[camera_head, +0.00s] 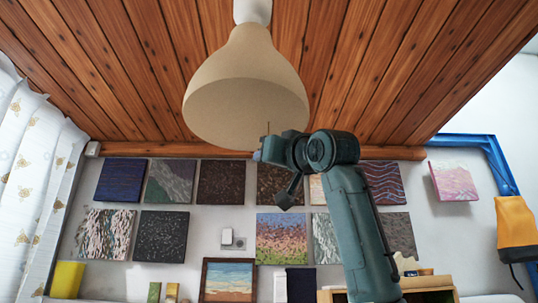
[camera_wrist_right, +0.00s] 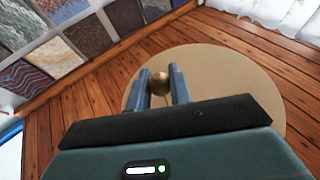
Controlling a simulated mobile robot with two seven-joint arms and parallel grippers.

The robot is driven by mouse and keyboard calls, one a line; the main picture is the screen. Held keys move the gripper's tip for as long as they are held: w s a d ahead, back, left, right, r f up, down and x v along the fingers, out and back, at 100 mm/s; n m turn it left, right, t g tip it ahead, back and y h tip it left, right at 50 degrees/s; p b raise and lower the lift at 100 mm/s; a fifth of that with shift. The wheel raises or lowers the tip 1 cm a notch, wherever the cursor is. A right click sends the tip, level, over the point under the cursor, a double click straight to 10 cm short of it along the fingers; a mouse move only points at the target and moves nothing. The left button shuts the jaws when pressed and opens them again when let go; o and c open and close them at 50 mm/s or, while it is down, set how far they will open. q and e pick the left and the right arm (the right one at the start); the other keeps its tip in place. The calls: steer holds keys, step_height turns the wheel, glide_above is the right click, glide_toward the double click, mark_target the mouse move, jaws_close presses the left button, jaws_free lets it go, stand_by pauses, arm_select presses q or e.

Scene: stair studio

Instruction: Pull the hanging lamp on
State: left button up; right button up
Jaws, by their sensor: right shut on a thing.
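The hanging lamp (camera_head: 245,85), with a wide beige shade, hangs from the wooden ceiling at top centre in the head view. Its shade fills the middle of the right wrist view (camera_wrist_right: 225,80) as a tan disc. A thin pull cord (camera_head: 268,128) shows just above my right gripper (camera_head: 259,155), which is below the shade's lower right rim. In the right wrist view a small brass ball (camera_wrist_right: 159,86) sits between the two fingers of my right gripper (camera_wrist_right: 160,75), which is shut on it. The lamp shows no clear glow. My left gripper is out of view.
Wooden ceiling planks (camera_head: 400,60) lie above. Several paintings (camera_head: 165,235) hang on the back wall. A white curtain (camera_head: 30,170) is at left, and an orange bag (camera_head: 516,225) hangs at right. The space around the lamp is free.

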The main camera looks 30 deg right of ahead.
steer(key=shift+f, duration=0.2)
steer(key=shift+f+b, duration=0.95)
steer(key=o, duration=1)
steer(key=shift+r, duration=0.15)
steer(key=shift+c, duration=0.2)
steer(key=b+v, duration=0.5)
steer(key=v, duration=0.4)
steer(key=shift+f+b, duration=0.2)
steer(key=shift+b, duration=0.2)
